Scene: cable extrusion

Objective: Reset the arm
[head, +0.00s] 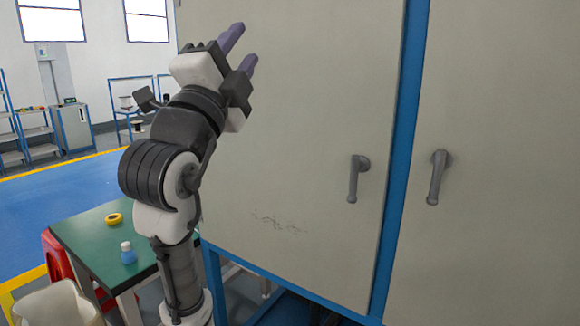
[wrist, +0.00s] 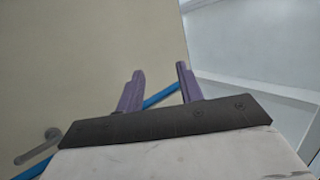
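My gripper (head: 243,50) is raised at the upper left of the large cabinet in the head view, in front of its left door (head: 290,130). Its two purple fingers stand apart with nothing between them. In the wrist view the gripper (wrist: 160,82) also shows spread, empty fingers, with the beige door surface (wrist: 80,60) behind and to the left. My arm is bent and rises from the lower left of the head view.
The cabinet has two grey handles, left (head: 355,178) and right (head: 437,177), and a blue frame (head: 402,150). A green table (head: 85,235) at lower left holds yellow tape (head: 114,219) and a blue bottle (head: 128,253). A white bin (head: 55,305) and red stool (head: 55,255) stand beside it.

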